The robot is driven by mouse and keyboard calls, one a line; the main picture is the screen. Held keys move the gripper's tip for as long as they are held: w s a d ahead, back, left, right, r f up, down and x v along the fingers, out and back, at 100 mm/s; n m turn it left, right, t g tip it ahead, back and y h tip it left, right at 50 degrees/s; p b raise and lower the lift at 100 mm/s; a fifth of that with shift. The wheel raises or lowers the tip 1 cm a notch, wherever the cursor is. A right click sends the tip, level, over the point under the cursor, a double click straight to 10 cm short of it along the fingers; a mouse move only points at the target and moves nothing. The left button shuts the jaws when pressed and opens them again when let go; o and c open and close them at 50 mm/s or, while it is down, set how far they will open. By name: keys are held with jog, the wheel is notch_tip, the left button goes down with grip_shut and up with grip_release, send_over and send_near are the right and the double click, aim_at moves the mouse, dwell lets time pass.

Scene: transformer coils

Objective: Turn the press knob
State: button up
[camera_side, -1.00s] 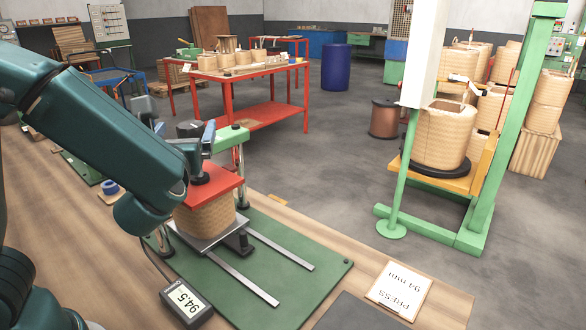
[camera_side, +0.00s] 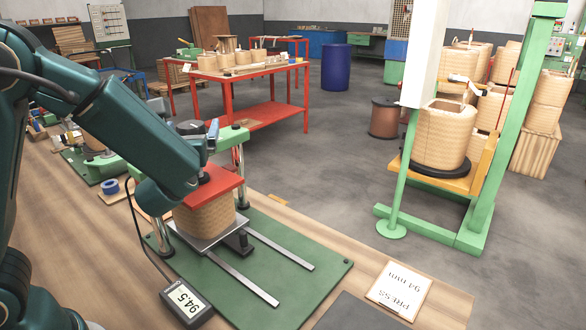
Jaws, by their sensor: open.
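The press stands on a green base plate (camera_side: 318,268) on the wooden bench. Its red plate (camera_side: 222,186) lies on top of a woven tan coil (camera_side: 206,218). A dark round knob (camera_side: 190,128) shows above the red plate, beside the green crossbar (camera_side: 233,134). My gripper (camera_side: 207,142), with blue-grey fingers, is open at the knob, just right of and in front of it. My wrist hides part of the press, and I cannot tell whether the fingers touch the knob. A gauge (camera_side: 186,302) reads 94.5.
A card (camera_side: 399,290) reading "PRESS 94 mm" lies on the bench at right. Two metal rails (camera_side: 245,278) run along the base plate. A blue ring (camera_side: 109,186) lies left of the press. A green stand (camera_side: 480,190) holding another coil is beyond the bench.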

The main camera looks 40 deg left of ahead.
aim_at(186, 133)
jog(key=c, duration=1.4)
jog(key=shift+m+t+h, duration=1.1)
jog(key=shift+t+h, duration=0.1)
jog(key=shift+h, duration=0.1)
jog(key=o, duration=1.4)
jog(key=shift+v, duration=2.2)
jog(key=shift+s+d, duration=0.2)
jog(key=shift+s, duration=0.1)
